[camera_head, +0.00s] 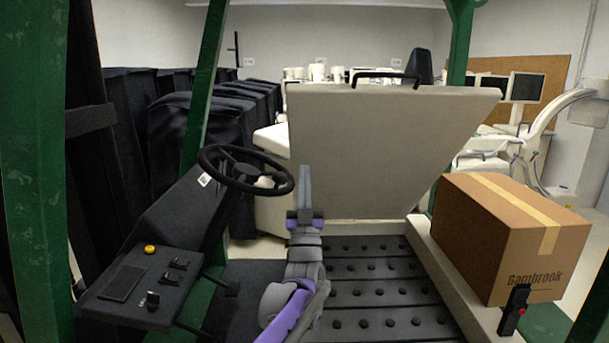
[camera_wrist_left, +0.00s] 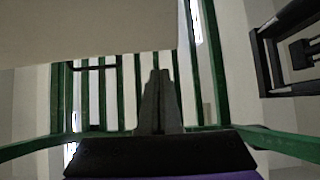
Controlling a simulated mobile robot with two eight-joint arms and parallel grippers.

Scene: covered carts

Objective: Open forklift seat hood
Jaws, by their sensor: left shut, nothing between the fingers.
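The forklift seat hood is a beige panel (camera_head: 390,150) standing raised and steeply tilted, with a black handle (camera_head: 385,77) on its top edge. Below it, a dark surface with rows of round studs (camera_head: 372,296) lies uncovered. My left gripper (camera_head: 304,172) points up with its fingers shut and empty, in front of the hood's left edge in the head view. I cannot tell whether it touches the hood. In the left wrist view the shut fingers (camera_wrist_left: 160,75) point up toward the overhead bars, and the beige panel (camera_wrist_left: 80,30) fills the upper left. My right gripper is out of view.
The steering wheel (camera_head: 247,168) and a control console (camera_head: 140,290) stand left of my arm. A cardboard box (camera_head: 510,237) sits on the right side ledge. Green posts (camera_head: 28,200) frame the cab, and green overhead bars (camera_wrist_left: 212,60) cross above.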

